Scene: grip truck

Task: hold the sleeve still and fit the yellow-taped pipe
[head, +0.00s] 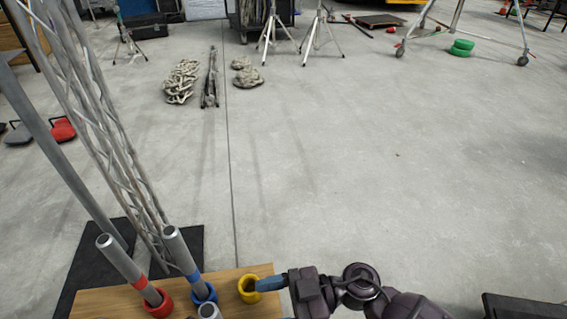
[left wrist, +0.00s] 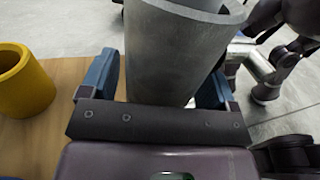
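The yellow sleeve (head: 245,296) stands on a wooden board, its top open and empty. My right gripper (head: 268,284) meets its right side; one blue finger shows against it, and the other finger is hidden. The sleeve (left wrist: 24,95) also shows at the left of the left wrist view. There my left gripper (left wrist: 160,88) has its blue fingers close on both sides of a grey pipe (left wrist: 175,50), which is to the right of the sleeve. No yellow tape shows. A grey pipe end (head: 209,311) shows at the bottom of the head view.
A red-taped pipe (head: 122,264) stands in a red sleeve (head: 160,307), and a blue-taped pipe (head: 179,250) in a blue sleeve (head: 205,296). A silver truss (head: 105,125) rises at left. The floor beyond the board is mostly clear.

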